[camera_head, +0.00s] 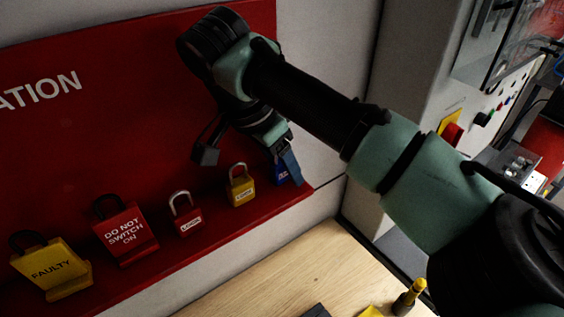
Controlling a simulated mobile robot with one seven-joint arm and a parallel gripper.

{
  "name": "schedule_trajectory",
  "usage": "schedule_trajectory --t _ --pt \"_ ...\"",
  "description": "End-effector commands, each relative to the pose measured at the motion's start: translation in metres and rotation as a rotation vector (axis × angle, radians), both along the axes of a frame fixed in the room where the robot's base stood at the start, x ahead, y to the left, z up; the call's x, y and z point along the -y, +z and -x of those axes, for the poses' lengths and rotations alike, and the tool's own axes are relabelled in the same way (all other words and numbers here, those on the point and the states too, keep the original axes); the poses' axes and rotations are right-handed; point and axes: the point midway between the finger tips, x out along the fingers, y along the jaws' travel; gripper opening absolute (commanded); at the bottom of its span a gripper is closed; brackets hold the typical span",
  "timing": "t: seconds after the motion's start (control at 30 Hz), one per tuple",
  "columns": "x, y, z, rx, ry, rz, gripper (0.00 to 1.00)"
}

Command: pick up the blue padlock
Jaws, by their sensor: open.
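The blue padlock (281,175) is at the right end of the red lockout board's ledge. Only part of its blue body shows, with a small white label, because the end of my arm is in front of it. My gripper (288,160) is open and reaches down to the padlock from above. One finger overlaps the padlock in the picture. I cannot tell whether the fingers touch it or are around it.
On the red board (60,150), left of the blue padlock, are a yellow padlock (241,192), a red padlock (187,220), a red "DO NOT SWITCH ON" lock (126,236) and a yellow "FAULTY" lock (52,268). A wooden bench (270,275) lies below, with a yellow-handled item (410,297). A grey cabinet stands right.

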Motion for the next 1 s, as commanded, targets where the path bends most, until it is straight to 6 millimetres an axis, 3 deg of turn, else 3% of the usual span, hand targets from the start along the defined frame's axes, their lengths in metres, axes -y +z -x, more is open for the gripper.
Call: schedule_trajectory --t 0.13,0.47,1.0 --pt "-0.0002 -0.0003 0.0001 0.000 0.000 0.000 0.61" --pt "-0.0004 0.0002 0.0001 0.000 0.000 0.000 0.01" --pt "-0.0006 0.0050 -0.0003 0.001 0.000 0.000 0.00"
